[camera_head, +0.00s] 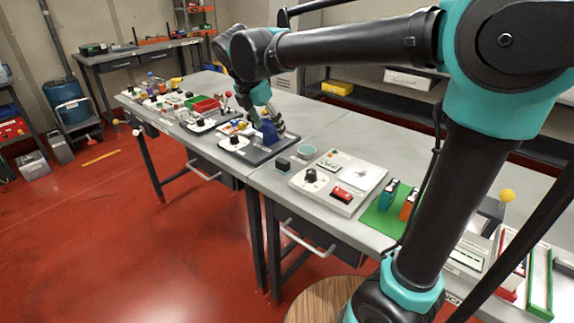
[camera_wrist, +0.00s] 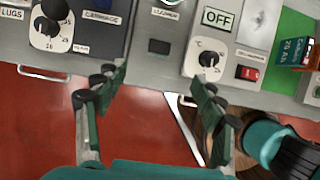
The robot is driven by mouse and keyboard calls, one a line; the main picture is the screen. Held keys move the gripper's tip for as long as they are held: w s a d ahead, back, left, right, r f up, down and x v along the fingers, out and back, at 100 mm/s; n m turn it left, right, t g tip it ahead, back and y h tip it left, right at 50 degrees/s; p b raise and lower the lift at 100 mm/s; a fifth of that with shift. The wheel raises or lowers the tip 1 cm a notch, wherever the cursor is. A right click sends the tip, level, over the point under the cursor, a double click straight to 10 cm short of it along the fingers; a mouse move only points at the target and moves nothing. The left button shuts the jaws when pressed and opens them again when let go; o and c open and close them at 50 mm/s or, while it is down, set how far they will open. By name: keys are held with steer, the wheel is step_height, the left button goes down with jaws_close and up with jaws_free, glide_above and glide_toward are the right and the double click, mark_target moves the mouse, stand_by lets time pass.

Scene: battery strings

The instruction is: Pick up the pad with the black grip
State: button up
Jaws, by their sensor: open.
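A small dark block (camera_head: 283,164), which looks like the pad with the black grip, sits near the front edge of the grey bench, left of the dial panel. In the wrist view the dark block (camera_wrist: 159,46) is seen from above, between a label and the bench edge. Its underside is hidden. My gripper (camera_wrist: 159,80) is open and empty, its two fingers spread wide. The block lies beyond the fingertips, roughly midway between them, not touching. In the head view my gripper (camera_head: 274,120) is above the bench, behind and left of the block, partly hidden by my arm.
A round wooden stool top (camera_head: 325,300) is below the front edge.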

glide_above(282, 161)
steer(key=s+a, duration=0.1)
step_height(282, 161, down, 10)
steer(key=shift+s+r, duration=0.1)
steer(key=shift+x, duration=3.1)
steer(key=shift+s+a, duration=0.15)
steer(key=shift+s, duration=0.05)
steer(key=c, duration=1.4)
steer(key=shift+o, duration=0.2)
step_height(282, 161, up, 20)
steer(key=o, duration=0.7)
steer(key=c, duration=0.5)
